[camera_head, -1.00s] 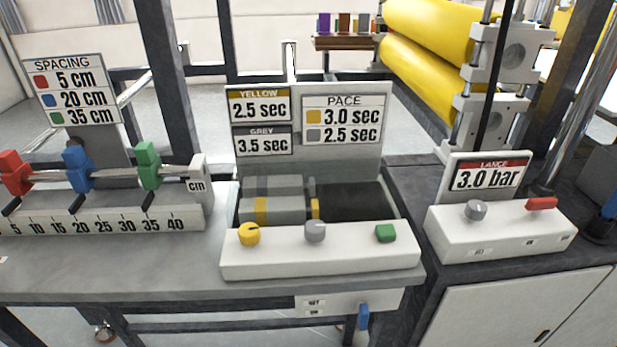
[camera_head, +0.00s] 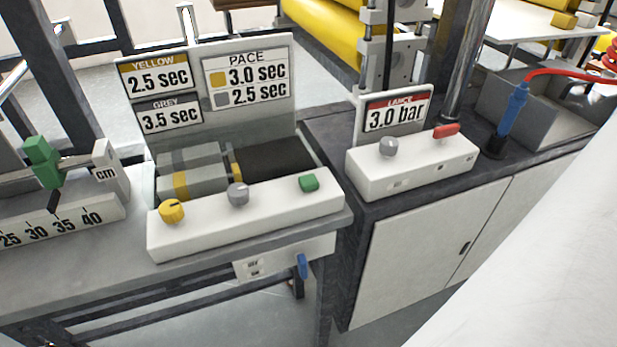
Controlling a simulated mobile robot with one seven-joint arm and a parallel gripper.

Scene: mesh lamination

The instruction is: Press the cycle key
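A white control box (camera_head: 252,226) sits at the front edge of the grey bench. It carries a yellow knob (camera_head: 171,211), a grey knob (camera_head: 238,194) and a green key (camera_head: 309,182), which is the only key-like button on it. No label marks any of them as the cycle key. A panel (camera_head: 245,80) above reads yellow 2.5 sec, grey 3.5 sec, and pace 3.0 and 2.5 sec. My gripper is not in view. A large white shape fills the lower right, probably part of my arm.
Right of the box, a lance box (camera_head: 412,166) with a grey knob and red lever stands on a dark cabinet. A blue lance (camera_head: 513,108) with a red hose stands further right. A spacing ruler (camera_head: 55,228) with a green slider (camera_head: 43,162) lies left. A blue switch (camera_head: 302,265) hangs below the bench.

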